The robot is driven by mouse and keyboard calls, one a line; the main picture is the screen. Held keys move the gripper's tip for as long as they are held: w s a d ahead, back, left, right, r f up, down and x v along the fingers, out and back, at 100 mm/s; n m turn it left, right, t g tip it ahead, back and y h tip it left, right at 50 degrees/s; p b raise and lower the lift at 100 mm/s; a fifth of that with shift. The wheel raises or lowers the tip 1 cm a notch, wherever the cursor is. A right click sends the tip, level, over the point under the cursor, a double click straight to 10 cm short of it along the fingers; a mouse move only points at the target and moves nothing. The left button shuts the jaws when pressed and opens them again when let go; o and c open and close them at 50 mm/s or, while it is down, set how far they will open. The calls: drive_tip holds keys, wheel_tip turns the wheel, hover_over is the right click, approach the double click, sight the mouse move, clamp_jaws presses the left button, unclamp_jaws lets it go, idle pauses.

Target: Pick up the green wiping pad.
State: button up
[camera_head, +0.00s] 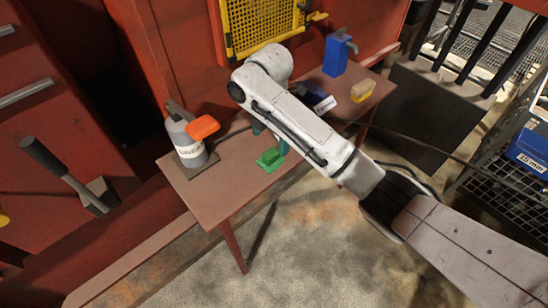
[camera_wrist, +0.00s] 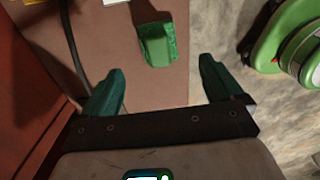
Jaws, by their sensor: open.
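The green wiping pad (camera_head: 270,159) lies on the brown table (camera_head: 215,190), near its front edge. A raised grip or block shows on top of it in the head view. In the wrist view the pad (camera_wrist: 155,42) is just beyond my fingertips, in line with the space between them. My gripper (camera_wrist: 162,70) is open, with nothing between its teal fingers. In the head view my gripper (camera_head: 270,139) is above and close beside the pad, and my arm hides part of it.
A grey bottle with an orange top (camera_head: 187,138) stands on the table's left end. A blue dispenser (camera_head: 338,53) and a yellow sponge-like block (camera_head: 362,91) are at the right end. A dark cable (camera_wrist: 70,40) runs across the table. Red cabinets stand behind.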

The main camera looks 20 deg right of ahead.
sight(270, 153)
wheel_tip(270, 153, down, 8)
drive_tip(key=shift+w+f+p, duration=0.1)
drive_tip(key=shift+f+p, duration=0.1)
drive_tip(key=shift+p, duration=0.15)
drive_tip(key=c, duration=1.2)
drive_tip(key=shift+c, duration=0.2)
